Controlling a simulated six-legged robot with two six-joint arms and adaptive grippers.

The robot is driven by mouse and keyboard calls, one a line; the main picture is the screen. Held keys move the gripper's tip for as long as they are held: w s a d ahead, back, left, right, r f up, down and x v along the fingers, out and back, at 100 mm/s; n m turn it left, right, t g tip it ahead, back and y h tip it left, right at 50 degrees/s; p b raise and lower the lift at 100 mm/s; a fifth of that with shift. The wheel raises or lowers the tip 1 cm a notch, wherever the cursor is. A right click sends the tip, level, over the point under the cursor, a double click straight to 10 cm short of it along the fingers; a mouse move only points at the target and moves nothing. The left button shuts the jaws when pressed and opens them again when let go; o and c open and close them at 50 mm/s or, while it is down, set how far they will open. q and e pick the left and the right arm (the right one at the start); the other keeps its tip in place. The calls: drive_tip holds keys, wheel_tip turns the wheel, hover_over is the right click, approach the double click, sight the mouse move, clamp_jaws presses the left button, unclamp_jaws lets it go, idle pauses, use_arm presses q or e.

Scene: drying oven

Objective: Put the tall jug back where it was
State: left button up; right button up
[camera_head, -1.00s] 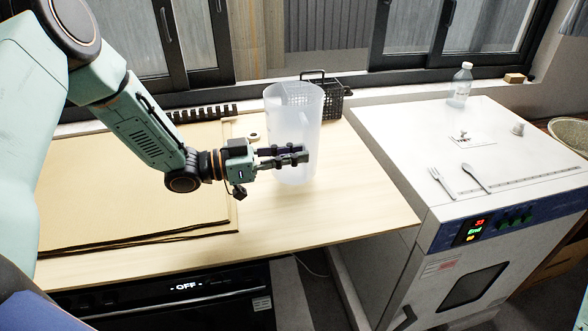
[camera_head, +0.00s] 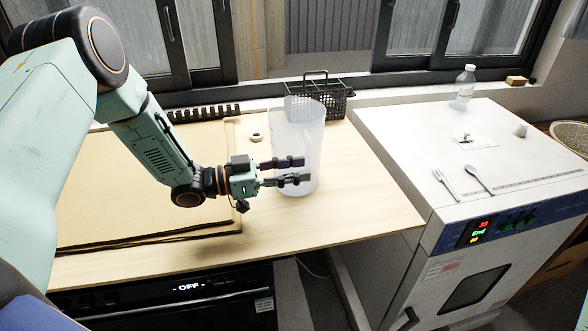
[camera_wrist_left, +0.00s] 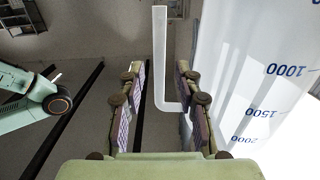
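The tall jug (camera_head: 297,135) is translucent and stands upright on the wooden table, near its right part. In the left wrist view the jug wall (camera_wrist_left: 240,60) with blue volume numbers fills the right side. My left gripper (camera_head: 300,171) is at the jug's near left side. Its fingers are spread apart. In the left wrist view, the jug's pale handle (camera_wrist_left: 160,60) passes between the two open fingers (camera_wrist_left: 160,110), with a gap showing beside it. My right gripper is not in view.
A black wire basket (camera_head: 335,99) stands behind the jug near the window. A brown board (camera_head: 150,170) lies on the table (camera_head: 350,215) to the left. A small round object (camera_head: 256,137) lies behind. A white oven (camera_head: 490,190) carries a bottle (camera_head: 464,85), fork (camera_head: 444,184) and spoon (camera_head: 478,179).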

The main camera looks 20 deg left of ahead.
use_arm(q)
drive_tip(key=shift+d+r, duration=0.1)
drive_tip(key=shift+d, duration=0.2)
drive_tip(key=p+v, duration=0.1)
drive_tip(key=v, duration=1.1)
drive_tip(key=shift+r, duration=0.2)
drive_tip(key=shift+w+a+f, duration=0.1)
drive_tip(key=shift+a, duration=0.15)
drive_tip(key=shift+d, duration=0.1)
idle(0.4)
idle(0.3)
